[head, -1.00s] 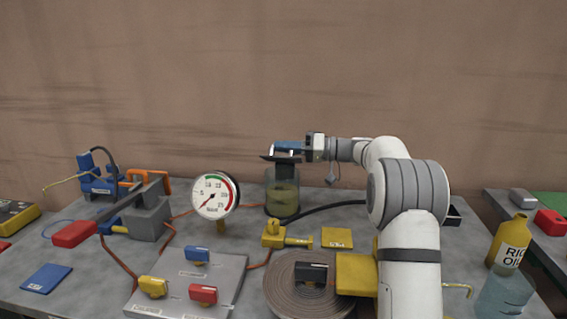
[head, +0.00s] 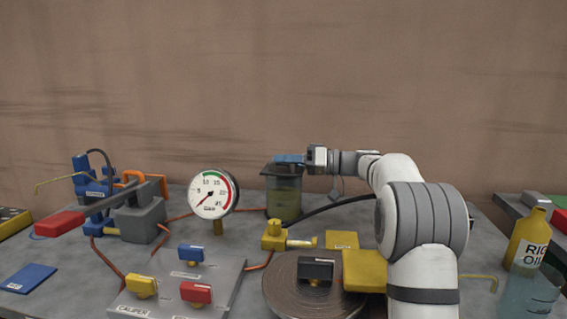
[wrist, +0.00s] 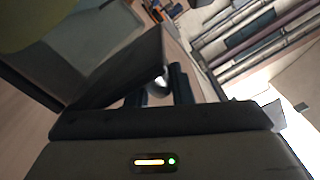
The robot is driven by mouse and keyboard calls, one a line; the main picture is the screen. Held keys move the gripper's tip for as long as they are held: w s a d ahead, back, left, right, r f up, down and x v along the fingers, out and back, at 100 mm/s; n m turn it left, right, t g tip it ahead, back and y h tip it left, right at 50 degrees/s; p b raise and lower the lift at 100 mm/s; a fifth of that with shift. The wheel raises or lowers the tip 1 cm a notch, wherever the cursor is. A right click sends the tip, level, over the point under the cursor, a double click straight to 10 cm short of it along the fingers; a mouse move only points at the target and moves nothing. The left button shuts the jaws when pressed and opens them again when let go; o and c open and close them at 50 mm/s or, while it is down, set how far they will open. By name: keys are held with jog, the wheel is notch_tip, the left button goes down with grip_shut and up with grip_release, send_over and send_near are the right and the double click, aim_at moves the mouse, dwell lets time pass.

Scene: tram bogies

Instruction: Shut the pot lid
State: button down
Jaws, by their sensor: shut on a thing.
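The pot is a clear jar (head: 284,205) with yellowish liquid, standing at the back middle of the table in the head view. Its dark flat lid (head: 270,171) lies across the top of the jar, close to level. Whether it touches the rim all round I cannot tell. My gripper (head: 289,159) is right above the lid, reaching in from the right. In the wrist view a shiny round knob (wrist: 161,81) sits between my dark fingers, which are shut on it. A dark panel beside it (wrist: 125,75) appears to be the lid. The fingers hide part of the knob.
A pressure gauge (head: 212,194) stands just left of the jar, and a yellow valve (head: 274,235) is in front. A black hose (head: 335,203) runs right from near the jar. A lever pump (head: 138,215) is left, an oil bottle (head: 529,238) far right.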

jog(key=c, duration=1.4)
grip_release()
jog(key=shift+o, duration=0.2)
jog(key=p+v, duration=0.2)
jog(key=v, duration=0.5)
jog(key=shift+s+d, duration=0.15)
jog(key=shift+d, duration=0.25)
